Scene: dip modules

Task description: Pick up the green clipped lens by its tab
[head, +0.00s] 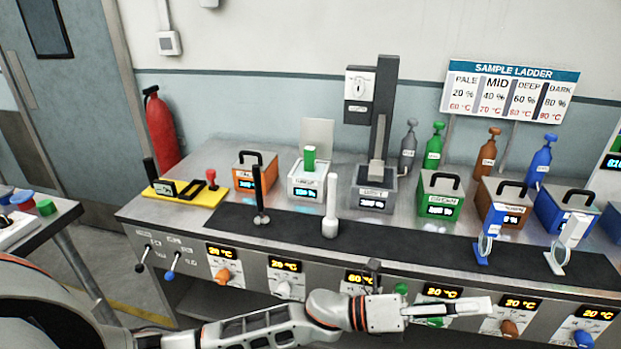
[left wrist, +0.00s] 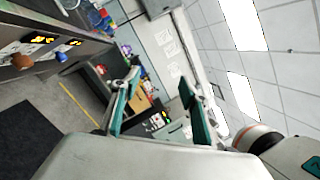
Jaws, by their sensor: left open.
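A green upright tab (head: 309,159) stands out of the top of a white module (head: 306,187) with a lit display, left of the counter's middle. It may be the green clipped lens; any lens below the tab is hidden. My left gripper (head: 480,306) is at the front of the counter, well to the right of and nearer than the green tab. In the left wrist view my left gripper (left wrist: 160,80) shows its two teal-padded fingers apart with nothing between them. My right gripper is not in view.
A blue clipped lens (head: 484,249) and a white one (head: 565,243) stand on the dark mat (head: 400,237) at right. A white post (head: 331,205) and a dark rod (head: 260,206) stand before the white module. A tall grey stand (head: 383,100) is to its right.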

